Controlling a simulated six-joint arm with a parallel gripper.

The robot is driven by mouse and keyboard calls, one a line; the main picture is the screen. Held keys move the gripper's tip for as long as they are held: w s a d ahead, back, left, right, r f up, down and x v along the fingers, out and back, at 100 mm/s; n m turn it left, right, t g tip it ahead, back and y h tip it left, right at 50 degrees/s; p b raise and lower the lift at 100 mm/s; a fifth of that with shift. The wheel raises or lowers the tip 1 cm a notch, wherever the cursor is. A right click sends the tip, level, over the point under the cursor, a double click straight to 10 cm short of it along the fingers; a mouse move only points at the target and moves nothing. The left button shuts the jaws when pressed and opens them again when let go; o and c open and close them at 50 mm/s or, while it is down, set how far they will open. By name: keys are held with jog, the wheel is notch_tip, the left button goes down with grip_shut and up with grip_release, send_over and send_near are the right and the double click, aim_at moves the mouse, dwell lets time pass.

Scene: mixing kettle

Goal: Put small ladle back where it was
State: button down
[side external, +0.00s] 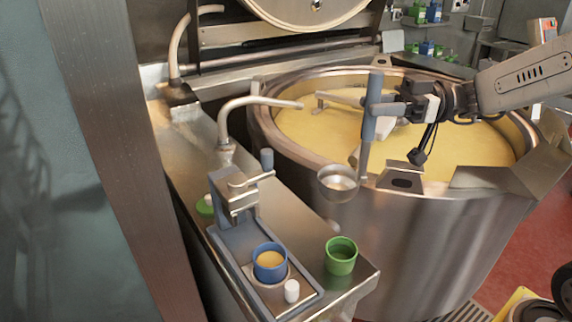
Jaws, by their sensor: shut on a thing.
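My gripper (380,108) comes in from the right and is shut on the upright grey-blue handle of the small ladle (339,184). The ladle's round metal bowl hangs at the lower end, outside the kettle's near rim and above the side counter. The handle's top rises above my gripper. The contents of the bowl are hard to make out. The mixing kettle (400,245) is large, steel and open, with yellow liquid (465,145) inside.
On the steel counter (345,287) stand a blue cup (270,263) with yellow content, a green cup (341,256), a white cap (292,291) and a clamp-like metal fixture (236,196). A curved pipe (258,101) reaches over the kettle's left rim. The raised lid (310,9) is behind.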

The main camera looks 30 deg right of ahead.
jog(key=w+a+f, duration=0.2)
jog(key=w+f, duration=0.7)
jog(key=w, duration=0.4)
dwell(0.4)
jog(key=shift+w+a+f, duration=0.1)
jog(key=shift+w+f, duration=0.05)
jog(key=shift+f, duration=0.05)
jog(key=shift+w+f, duration=0.2)
jog(key=shift+f, duration=1.6)
jog(key=shift+c, duration=2.3)
grip_release()
jog(key=shift+f, duration=0.15)
